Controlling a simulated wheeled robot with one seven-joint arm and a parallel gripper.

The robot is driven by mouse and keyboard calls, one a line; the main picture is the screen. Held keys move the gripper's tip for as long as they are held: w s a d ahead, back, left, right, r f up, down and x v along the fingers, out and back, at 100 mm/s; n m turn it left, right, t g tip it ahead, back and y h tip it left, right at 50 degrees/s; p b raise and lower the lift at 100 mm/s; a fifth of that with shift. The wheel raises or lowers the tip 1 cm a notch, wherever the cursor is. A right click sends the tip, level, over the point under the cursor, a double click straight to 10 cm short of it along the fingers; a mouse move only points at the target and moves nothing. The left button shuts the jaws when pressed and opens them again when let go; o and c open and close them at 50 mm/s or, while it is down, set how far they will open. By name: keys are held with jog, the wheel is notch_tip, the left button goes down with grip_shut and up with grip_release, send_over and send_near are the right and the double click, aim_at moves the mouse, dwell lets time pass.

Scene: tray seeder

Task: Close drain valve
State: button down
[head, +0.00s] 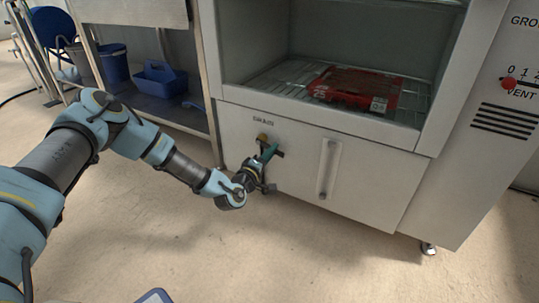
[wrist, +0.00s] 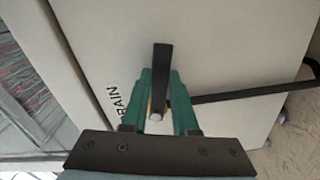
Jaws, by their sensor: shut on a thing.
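The drain valve is on the cabinet front under the DRAIN label, with a brass-coloured part (head: 263,138) at its top in the head view. Its dark lever (wrist: 162,75) stands between my green fingers in the wrist view and sticks out past their tips. The lever points sideways, to the right along the cabinet front, across the line of the dark pipe (wrist: 245,95) that runs down from the valve. My gripper (head: 270,152) is shut on the lever; it also shows in the wrist view (wrist: 160,92). The fingers hide much of the valve body.
The white cabinet (head: 372,185) has an open bay above with a red tray (head: 355,88) on a wire rack. A pale vertical gauge or handle (head: 328,168) is right of the valve. A cart with a blue caddy (head: 160,82) stands left. The floor in front is mostly clear.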

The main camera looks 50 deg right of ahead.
jog(key=shift+s+r+n, duration=0.1)
jog(key=shift+r+n, duration=0.25)
jog(key=shift+n, duration=0.4)
jog(key=shift+s+r+n, duration=0.1)
jog(key=shift+r+n, duration=0.25)
jog(key=shift+n, duration=0.4)
jog(key=c, duration=0.7)
grip_release()
jog(key=shift+w+r, duration=0.1)
jog(key=p+v, duration=0.3)
jog(key=v, duration=0.8)
